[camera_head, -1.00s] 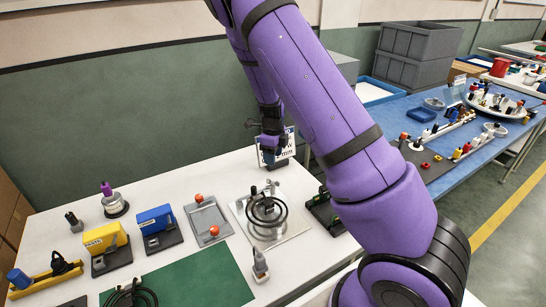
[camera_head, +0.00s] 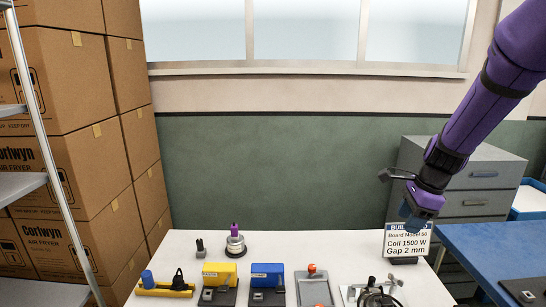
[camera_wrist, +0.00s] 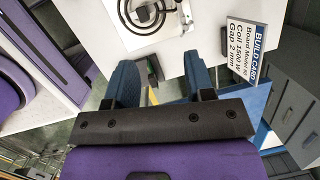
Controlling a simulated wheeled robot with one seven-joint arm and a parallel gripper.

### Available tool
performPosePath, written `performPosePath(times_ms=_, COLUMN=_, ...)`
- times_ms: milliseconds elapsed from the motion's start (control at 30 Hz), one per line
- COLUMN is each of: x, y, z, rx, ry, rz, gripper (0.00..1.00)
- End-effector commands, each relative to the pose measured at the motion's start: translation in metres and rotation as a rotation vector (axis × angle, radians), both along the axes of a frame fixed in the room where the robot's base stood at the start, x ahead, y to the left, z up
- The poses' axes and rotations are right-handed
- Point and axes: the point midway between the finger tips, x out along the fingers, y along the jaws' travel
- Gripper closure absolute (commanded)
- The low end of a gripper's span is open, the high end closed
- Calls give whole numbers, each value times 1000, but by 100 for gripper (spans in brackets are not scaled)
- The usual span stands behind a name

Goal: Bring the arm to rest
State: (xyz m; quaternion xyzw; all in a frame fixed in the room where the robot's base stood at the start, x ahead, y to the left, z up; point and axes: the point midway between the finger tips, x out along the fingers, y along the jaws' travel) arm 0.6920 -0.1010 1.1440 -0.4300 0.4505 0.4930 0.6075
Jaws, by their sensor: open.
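My purple arm comes in from the right in the head view, and my gripper (camera_head: 415,215) hangs in the air in front of the grey drawer cabinet, overlapping the top left of the build card (camera_head: 408,243). In the wrist view my gripper's two blue fingers (camera_wrist: 160,82) stand apart with nothing between them. The build card also shows in the wrist view (camera_wrist: 250,55), to the right of the fingers. The round black coil (camera_wrist: 146,10) on its pale plate lies on the white table beyond the fingers.
The white table (camera_head: 190,243) holds a yellow block (camera_head: 219,273), a blue block (camera_head: 267,274), a grey tray (camera_head: 314,292) and a purple-topped weight (camera_head: 235,243). Cardboard boxes (camera_head: 75,140) stack at the left. A grey cabinet (camera_head: 490,185) and blue table (camera_head: 490,250) stand at the right.

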Motion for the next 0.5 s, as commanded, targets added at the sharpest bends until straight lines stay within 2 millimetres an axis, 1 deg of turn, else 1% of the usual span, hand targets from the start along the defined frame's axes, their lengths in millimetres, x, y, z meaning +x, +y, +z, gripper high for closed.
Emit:
performPosePath(times_ms=33, x=-9, y=3, z=16, rx=4, ry=-31, rz=64, gripper=51)
performPosePath(times_ms=200, x=-42, y=13, z=57, rx=-12, ry=-126, rz=308, gripper=51)
performPosePath(times_ms=367, x=-76, y=19, z=91, rx=-55, ry=-218, rz=537, gripper=51)
performPosePath(times_ms=500, x=-108, y=24, z=116, rx=-115, ry=-294, rz=737, gripper=51)
